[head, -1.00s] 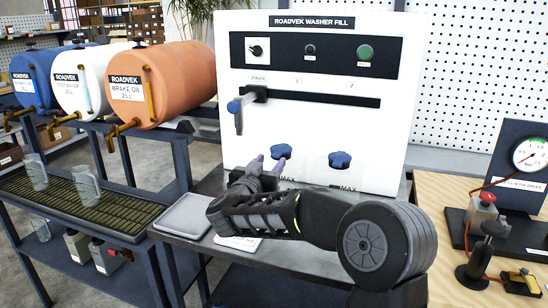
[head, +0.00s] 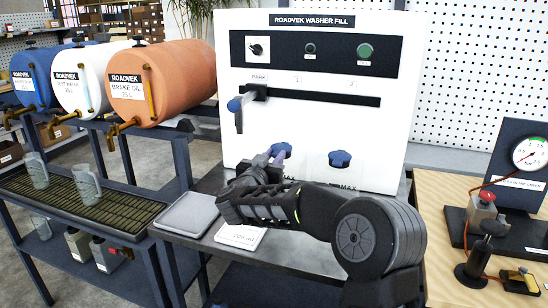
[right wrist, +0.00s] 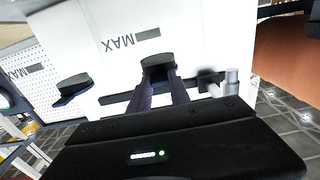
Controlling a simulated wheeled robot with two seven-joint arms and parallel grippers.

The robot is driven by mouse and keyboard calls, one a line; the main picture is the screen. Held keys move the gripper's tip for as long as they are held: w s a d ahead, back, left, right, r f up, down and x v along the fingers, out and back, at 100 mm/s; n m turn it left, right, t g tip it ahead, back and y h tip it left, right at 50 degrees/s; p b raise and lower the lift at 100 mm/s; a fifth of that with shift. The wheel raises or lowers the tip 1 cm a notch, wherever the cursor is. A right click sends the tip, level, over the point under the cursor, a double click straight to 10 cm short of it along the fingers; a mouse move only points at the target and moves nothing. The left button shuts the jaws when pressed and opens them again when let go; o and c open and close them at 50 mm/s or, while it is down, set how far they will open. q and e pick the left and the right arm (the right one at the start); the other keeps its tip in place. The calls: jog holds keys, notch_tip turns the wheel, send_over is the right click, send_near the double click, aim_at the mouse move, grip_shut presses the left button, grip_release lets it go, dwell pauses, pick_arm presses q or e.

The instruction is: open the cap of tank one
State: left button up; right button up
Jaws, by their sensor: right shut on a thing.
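The white washer fill panel (head: 310,120) stands upright on the bench. Two blue lobed caps sit low on its face. The left one, the cap of tank one (head: 281,149), is under the label 1, and the right one, the cap of tank two (head: 340,159), is under the label 2. My right gripper (head: 274,160) is shut on the cap of tank one, its purple fingers at the cap's sides. The right wrist view shows this cap (right wrist: 157,66) dark between the fingers (right wrist: 160,90), which partly hide it. My left gripper is not in view.
A blue-handled nozzle (head: 240,105) hangs at PARK, left of the cap, below a dark rail. A gauge stand (head: 520,165) is at right.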

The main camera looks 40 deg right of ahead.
grip_shut()
dwell(0.7)
